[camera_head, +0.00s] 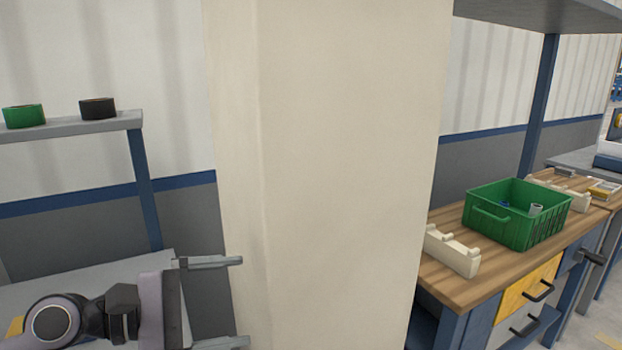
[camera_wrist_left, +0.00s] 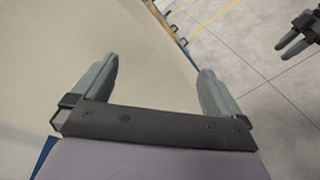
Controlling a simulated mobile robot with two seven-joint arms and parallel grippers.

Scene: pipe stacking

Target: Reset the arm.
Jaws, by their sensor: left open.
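My left gripper (camera_head: 243,302) is at the lower left of the head view, its two fingers pointing right with a wide gap between them. It is open and empty. In the left wrist view the same gripper (camera_wrist_left: 157,70) shows both fingers apart, with a pale surface behind them. In the head view its fingertips overlap the edge of a broad cream pillar (camera_head: 330,170); I cannot tell whether they touch it. A dark gripper-like part (camera_wrist_left: 300,35) at the upper right edge of the left wrist view may be my right gripper; its jaws are unclear.
A wooden workbench (camera_head: 460,290) stands at the right with a green crate (camera_head: 515,232) holding a few pipe pieces. A cream holder (camera_head: 452,250) lies beside it. A grey shelf (camera_head: 70,130) at the left bears a green roll (camera_head: 24,116) and a black roll (camera_head: 98,108).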

